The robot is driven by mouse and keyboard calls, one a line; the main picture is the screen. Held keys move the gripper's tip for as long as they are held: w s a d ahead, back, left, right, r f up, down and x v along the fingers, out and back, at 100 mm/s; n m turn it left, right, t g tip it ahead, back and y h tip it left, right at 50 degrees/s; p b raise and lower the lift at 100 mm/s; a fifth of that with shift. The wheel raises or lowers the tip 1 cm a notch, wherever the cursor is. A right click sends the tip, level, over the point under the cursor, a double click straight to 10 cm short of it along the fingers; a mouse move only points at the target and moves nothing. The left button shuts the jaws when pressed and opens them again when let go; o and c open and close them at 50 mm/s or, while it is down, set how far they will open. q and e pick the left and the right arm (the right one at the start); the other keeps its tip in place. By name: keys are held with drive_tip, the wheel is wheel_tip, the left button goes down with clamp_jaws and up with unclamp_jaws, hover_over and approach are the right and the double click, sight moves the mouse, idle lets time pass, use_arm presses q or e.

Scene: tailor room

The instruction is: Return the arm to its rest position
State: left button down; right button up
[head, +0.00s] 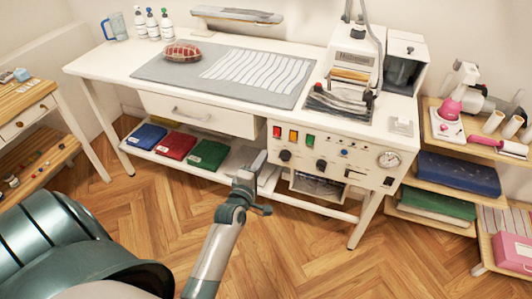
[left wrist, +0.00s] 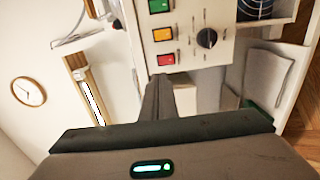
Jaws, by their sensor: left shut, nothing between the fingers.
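My left gripper (head: 259,163) shows in the head view, in front of the white ironing table's lower shelf and left of the control panel. It is shut and empty. In the left wrist view the closed fingers (left wrist: 159,100) point toward the panel's lit buttons, with no object between them. My left arm comes in from the lower left of the head view. My right gripper is in neither view.
The white table (head: 120,62) holds a grey mat (head: 150,72), a red plaid pressing cushion (head: 183,51) and a steam machine (head: 352,60). Folded blue, red and green cloths (head: 207,155) lie on its lower shelf. A wooden shelf (head: 410,207) stands right. The wood floor (head: 290,255) is clear.

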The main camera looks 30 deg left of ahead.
use_arm(q)
drive_tip(key=s+d+f+m+g+h, duration=0.15)
drive_tip(key=s+d+f+m, duration=0.25)
drive_tip(key=f, duration=0.6)
drive_tip(key=s+d+f+m+g+h, duration=0.1)
drive_tip(key=s+d+f+m+g, duration=0.2)
drive_tip(key=f, duration=0.7)
drive_tip(key=s+d+f+m+g+h, duration=0.1)
drive_tip(key=s+d+f+m, duration=0.35)
drive_tip(key=f, duration=0.45)
drive_tip(key=s+d+f+m+g, duration=0.2)
drive_tip(key=s+f+m, duration=0.2)
drive_tip(key=s+f, duration=0.3)
drive_tip(key=s+d+f+m+g+h, duration=0.1)
drive_tip(key=s+d+f+m+g, duration=0.1)
drive_tip(key=s+f, duration=0.5)
drive_tip(key=s+d+f+m+g, duration=0.2)
drive_tip(key=s+f+m, duration=0.3)
drive_tip(key=s, duration=1.1)
wheel_tip(320, 180, down, 2)
drive_tip(key=shift+d+f+m+g+h, duration=0.1)
drive_tip(key=shift+d+m+g+h, duration=0.25)
drive_tip(key=shift+g, duration=0.2)
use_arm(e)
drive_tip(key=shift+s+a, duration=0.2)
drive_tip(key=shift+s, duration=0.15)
use_arm(q)
drive_tip(key=shift+w, duration=0.1)
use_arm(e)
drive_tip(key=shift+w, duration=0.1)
